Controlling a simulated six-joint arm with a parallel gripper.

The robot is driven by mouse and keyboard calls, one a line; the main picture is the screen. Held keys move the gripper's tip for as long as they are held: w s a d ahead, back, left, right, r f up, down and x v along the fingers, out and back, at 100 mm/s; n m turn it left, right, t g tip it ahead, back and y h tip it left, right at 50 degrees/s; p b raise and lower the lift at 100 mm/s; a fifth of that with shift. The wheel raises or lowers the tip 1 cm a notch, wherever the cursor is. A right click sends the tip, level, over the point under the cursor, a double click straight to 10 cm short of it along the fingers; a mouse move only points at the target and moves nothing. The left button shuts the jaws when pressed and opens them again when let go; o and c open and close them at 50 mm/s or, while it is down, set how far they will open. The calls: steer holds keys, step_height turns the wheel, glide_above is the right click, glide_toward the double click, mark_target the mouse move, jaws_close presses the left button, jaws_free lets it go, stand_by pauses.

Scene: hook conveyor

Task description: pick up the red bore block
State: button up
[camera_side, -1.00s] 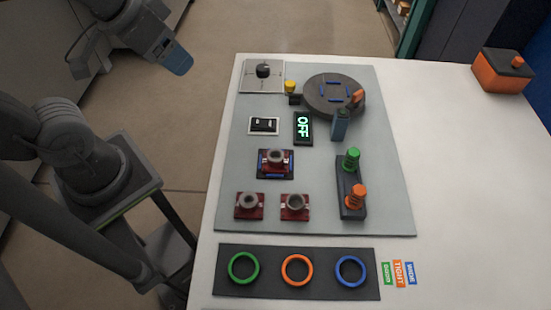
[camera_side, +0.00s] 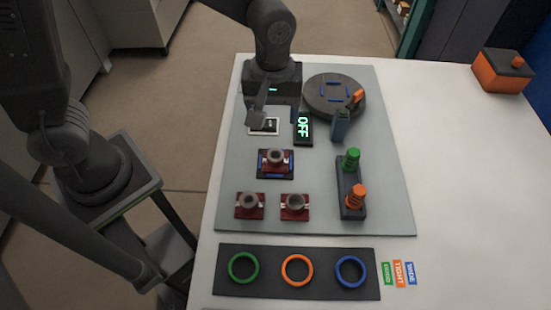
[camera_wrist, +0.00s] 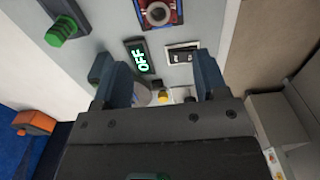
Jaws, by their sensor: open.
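Three red bore blocks, each with a grey ring-shaped bore on top, sit on the grey mat in the side view. One red bore block (camera_side: 276,163) is on a dark, blue-edged holder. Another red bore block (camera_side: 249,206) is at front left, and a third red bore block (camera_side: 295,207) is beside it. My gripper (camera_side: 277,113) is open and empty above the back of the mat, behind the three blocks. In the wrist view my gripper (camera_wrist: 163,80) has its fingers spread, and one red block (camera_wrist: 158,14) shows at the top edge, beyond the fingertips.
A turntable (camera_side: 320,92) and a blue-grey upright piece (camera_side: 340,125) stand right of my gripper. The OFF display (camera_side: 303,128) and switch (camera_side: 264,126) lie below it. A peg rack (camera_side: 346,195) stands at right. A ring tray (camera_side: 260,289) lies in front.

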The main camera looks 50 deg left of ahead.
glide_above(276, 154)
steer(key=s, duration=0.1)
steer(key=f, duration=0.5)
steer(key=d+f, duration=0.1)
steer(key=f, duration=0.2)
steer(key=shift+s, duration=0.2)
steer(key=shift+w+f, duration=0.2)
steer(key=shift+f, duration=2.8)
steer(key=c, duration=1.2)
steer(key=shift+r, duration=0.1)
